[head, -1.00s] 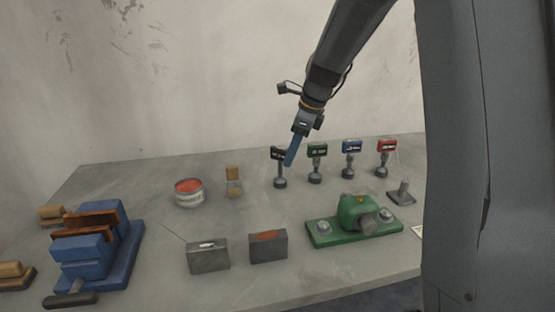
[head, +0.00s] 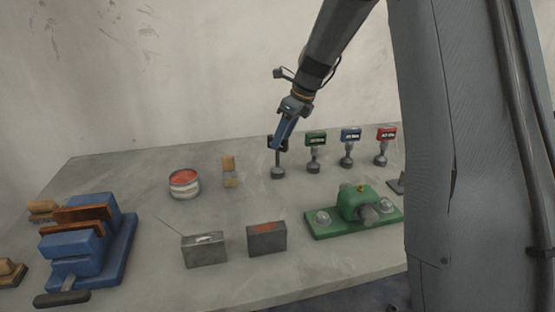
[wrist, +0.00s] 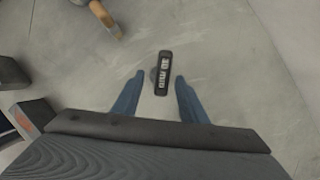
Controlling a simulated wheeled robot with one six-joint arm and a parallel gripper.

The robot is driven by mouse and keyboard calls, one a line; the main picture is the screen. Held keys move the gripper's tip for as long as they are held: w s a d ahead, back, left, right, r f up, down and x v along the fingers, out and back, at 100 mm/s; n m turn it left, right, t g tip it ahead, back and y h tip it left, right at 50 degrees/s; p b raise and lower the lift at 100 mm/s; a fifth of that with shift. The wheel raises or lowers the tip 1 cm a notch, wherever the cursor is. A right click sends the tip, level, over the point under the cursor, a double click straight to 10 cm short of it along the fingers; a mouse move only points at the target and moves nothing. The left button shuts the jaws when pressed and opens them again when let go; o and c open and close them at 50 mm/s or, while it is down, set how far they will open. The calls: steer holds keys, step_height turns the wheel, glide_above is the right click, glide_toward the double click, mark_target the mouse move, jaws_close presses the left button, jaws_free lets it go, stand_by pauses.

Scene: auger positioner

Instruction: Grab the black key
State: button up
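The black key (head: 277,172) stands upright at the left end of a row of keys on the table. Its head is partly hidden behind my gripper (head: 279,145) in the head view. In the wrist view the black key's head (wrist: 163,72), with white lettering, shows between the tips of my two blue fingers (wrist: 159,77). A gap is visible on both sides of it. My gripper is open and points down at the key. I cannot tell whether the tips are level with the head or still above it.
Green (head: 316,140), blue (head: 350,136) and red (head: 386,134) keys stand to the right. A green device (head: 358,205) is in front. A can (head: 184,184) and a wood-handled tool (head: 229,165) are to the left. Two grey blocks and a blue vise (head: 82,250) sit nearer.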

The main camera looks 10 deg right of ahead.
mark_target(278, 157)
steer(key=shift+p+x, duration=0.7)
steer(key=shift+x, duration=1.8)
steer(key=shift+w+d, duration=0.1)
jaws_close()
